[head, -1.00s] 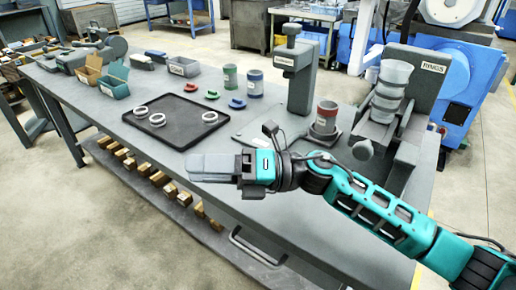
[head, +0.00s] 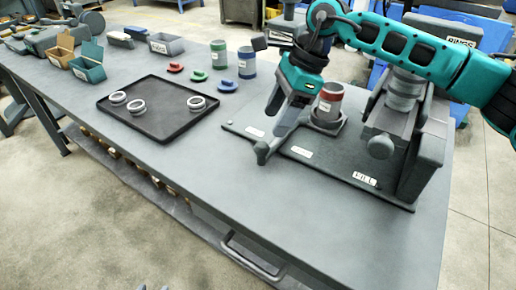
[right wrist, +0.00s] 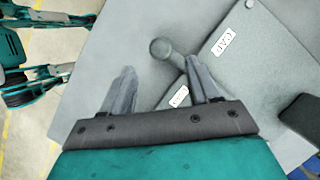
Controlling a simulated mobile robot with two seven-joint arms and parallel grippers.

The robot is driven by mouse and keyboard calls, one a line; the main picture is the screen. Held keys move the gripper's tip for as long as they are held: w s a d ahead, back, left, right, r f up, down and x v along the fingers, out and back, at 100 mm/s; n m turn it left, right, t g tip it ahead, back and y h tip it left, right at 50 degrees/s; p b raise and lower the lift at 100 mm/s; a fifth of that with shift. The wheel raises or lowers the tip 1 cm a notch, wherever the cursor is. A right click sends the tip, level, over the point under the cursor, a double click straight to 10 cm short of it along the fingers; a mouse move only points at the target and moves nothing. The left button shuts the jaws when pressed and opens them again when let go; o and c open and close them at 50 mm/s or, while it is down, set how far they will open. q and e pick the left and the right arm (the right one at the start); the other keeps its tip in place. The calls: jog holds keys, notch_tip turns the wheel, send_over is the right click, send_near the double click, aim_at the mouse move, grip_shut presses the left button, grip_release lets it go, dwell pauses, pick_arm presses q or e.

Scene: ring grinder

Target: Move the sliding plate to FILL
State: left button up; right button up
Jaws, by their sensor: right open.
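The labelled dark station board (head: 335,170) lies at the table's right front, with a FILL label (head: 365,179) at its right end. A grey ball-ended handle (head: 262,150) sticks out over the board's front edge, left of the middle label; I take it as the sliding plate's handle. It also shows in the right wrist view (right wrist: 160,48), with the CAP label (right wrist: 225,40) beside it. My right gripper (head: 270,140) is open and points down at the handle. The plate itself is largely hidden by my gripper.
A black tray (head: 160,128) with several light rings lies left. Red, green and blue pieces and green and blue cups (head: 247,62) stand behind it. The ring chute (head: 405,95) rises at the right, partly behind my arm. The front table strip is clear.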

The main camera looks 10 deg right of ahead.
aim_at(264, 142)
jog(key=x, duration=1)
jog(key=shift+a+f, duration=0.1)
jog(key=shift+a, duration=0.1)
grip_shut()
jog(key=shift+d, duration=0.1)
